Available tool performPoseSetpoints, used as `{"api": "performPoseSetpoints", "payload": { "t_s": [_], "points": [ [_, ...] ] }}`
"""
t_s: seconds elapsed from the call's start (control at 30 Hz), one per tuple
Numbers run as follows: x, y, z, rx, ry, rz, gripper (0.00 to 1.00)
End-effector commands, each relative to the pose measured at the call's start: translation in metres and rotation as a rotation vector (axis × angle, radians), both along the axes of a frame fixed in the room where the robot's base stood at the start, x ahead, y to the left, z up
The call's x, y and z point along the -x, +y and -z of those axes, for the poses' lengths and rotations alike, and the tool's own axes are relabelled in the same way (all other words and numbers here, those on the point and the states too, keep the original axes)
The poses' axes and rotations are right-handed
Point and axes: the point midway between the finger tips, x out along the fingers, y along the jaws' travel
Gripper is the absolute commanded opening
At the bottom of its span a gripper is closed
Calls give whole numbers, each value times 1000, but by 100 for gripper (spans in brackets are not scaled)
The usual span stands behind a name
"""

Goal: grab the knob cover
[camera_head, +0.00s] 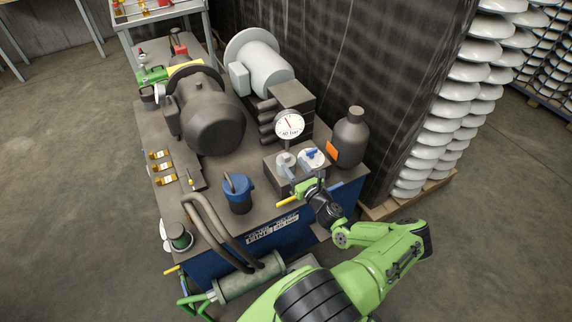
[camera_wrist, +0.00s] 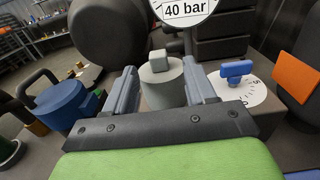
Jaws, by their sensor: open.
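A light grey cylinder (camera_wrist: 163,84) with a small squared block on top stands on the box below the gauge; it looks like the knob cover, but no label confirms this. In the head view the grey cylinder (camera_head: 285,160) is just beyond my gripper (camera_head: 292,178). In the wrist view my gripper (camera_wrist: 160,82) is open, with one finger on each side of the cylinder. I cannot tell whether either finger touches it. The cylinder's lower part is hidden by the gripper's dark crossbar.
A blue knob (camera_wrist: 237,70) on a white dial is close to the right finger. The 40 bar gauge (camera_head: 289,125) rises behind the cylinder. A dark bottle (camera_head: 351,132) with an orange tag stands right, and a blue lidded pot (camera_head: 238,194) stands left. Large motors fill the bench behind.

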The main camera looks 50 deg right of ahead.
Motion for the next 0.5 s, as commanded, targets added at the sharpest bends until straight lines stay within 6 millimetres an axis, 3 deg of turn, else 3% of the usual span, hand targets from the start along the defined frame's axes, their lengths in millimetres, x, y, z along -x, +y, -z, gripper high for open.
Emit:
{"api": "performPoseSetpoints", "payload": {
  "t_s": [0.3, 0.5],
  "points": [
    [-49, -13, 1, 2, 1, -2, 55],
    [-58, -16, -1, 0, 1, -1, 55]
  ]
}}
